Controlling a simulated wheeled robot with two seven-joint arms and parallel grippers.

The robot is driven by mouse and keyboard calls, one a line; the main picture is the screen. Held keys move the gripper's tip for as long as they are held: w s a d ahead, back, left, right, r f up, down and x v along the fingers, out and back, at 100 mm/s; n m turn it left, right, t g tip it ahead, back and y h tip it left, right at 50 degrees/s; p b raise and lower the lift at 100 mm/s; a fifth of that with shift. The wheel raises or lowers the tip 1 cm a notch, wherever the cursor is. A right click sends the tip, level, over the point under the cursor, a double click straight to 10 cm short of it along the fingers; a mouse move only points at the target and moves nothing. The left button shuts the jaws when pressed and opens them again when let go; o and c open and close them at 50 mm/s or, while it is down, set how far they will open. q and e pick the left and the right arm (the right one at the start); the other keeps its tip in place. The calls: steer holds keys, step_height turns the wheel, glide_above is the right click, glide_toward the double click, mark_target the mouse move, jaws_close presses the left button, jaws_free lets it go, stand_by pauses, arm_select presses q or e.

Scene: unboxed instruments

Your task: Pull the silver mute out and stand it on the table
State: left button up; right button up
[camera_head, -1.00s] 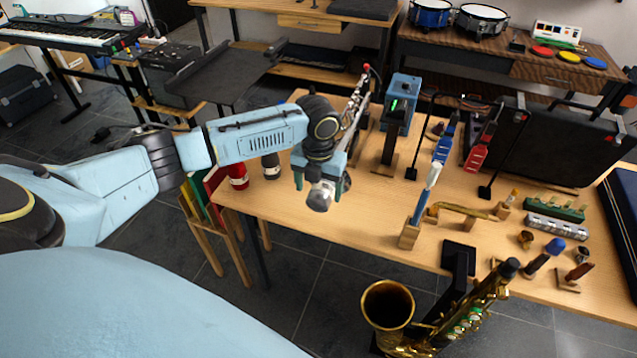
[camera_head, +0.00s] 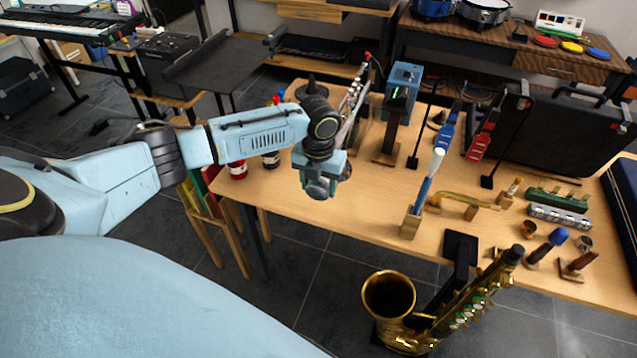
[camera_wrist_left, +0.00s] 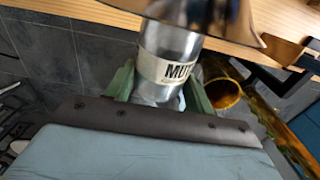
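The silver mute (camera_wrist_left: 169,60) shows in the left wrist view as a metal cylinder with a pale "MUT…" label and a wide dark-edged flare at the top of the picture. The two green fingers of my left gripper (camera_wrist_left: 158,88) are on either side of it and appear closed on it. In the head view my left gripper (camera_head: 322,187) hangs over the near left part of the wooden table (camera_head: 285,195), and I cannot clearly make out the mute there. My right gripper is in neither view.
A gold saxophone (camera_head: 388,294) stands in front of the table. A blue-and-white baton-like item (camera_head: 428,180) stands in a wooden block to the gripper's right. Red (camera_head: 238,170) and dark (camera_head: 270,159) bottles stand left of it. Table between gripper and block is clear.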

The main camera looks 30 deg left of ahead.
arm_select(q)
steer(key=shift+c, duration=0.5)
steer(key=shift+s+d+r+p, duration=0.15)
steer(key=shift+s+p, duration=0.45)
steer(key=shift+p, duration=0.2)
steer(key=s+d+p, duration=0.3)
steer(key=s+p, duration=0.8)
steer(key=s, duration=0.3)
steer(key=shift+s+d, duration=0.15)
steer(key=shift+d, duration=0.1)
stand_by(0.9)
